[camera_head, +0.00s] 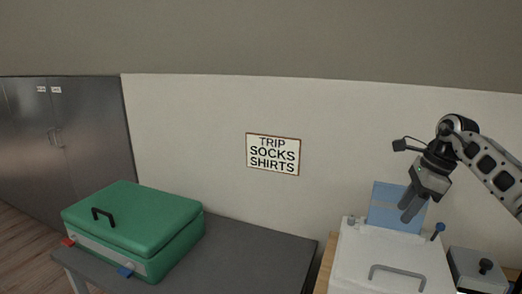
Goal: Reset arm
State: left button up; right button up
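My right gripper (411,207) comes in from the right on a pale arm with dark patches. It points down and to the left, in front of or above a blue panel (385,208) in this view. The fingers appear close together, and the angle does not show whether there is a gap between them. I see no object held in it. My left gripper is not in view.
A closed green suitcase (135,225) lies on a dark grey table (262,252). A white box (365,252) with a grey handle stands at the right, beside a grey box (480,272) with a black knob. A wall sign (273,154) reads "TRIP SOCKS SHIRTS". Dark cabinets (85,130) stand left.

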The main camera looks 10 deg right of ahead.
jog(key=s+a+f+m+t+y, duration=0.25)
jog(key=a+f+m+y, duration=0.2)
jog(key=a, duration=0.55)
jog(key=s+a+f+m+t+y, duration=0.25)
jog(key=a+m+y, duration=0.2)
jog(key=a, duration=0.65)
jog(key=s+a+f+m+t+y, duration=0.25)
jog(key=a+f+m+y, duration=0.2)
jog(key=a, duration=0.55)
jog(key=s+d+f+m+h, duration=0.3)
jog(key=s+f+m+h, duration=0.4)
jog(key=m, duration=0.9)
jog(key=s+d+f+m+h, duration=0.4)
jog(key=s+f+m+h, duration=0.3)
jog(key=s+f+m, duration=0.4)
jog(key=s+m+t, duration=0.1)
jog(key=s+m, duration=0.1)
jog(key=m, duration=0.4)
jog(key=shift+s+f, duration=0.15)
jog(key=shift+s, duration=0.2)
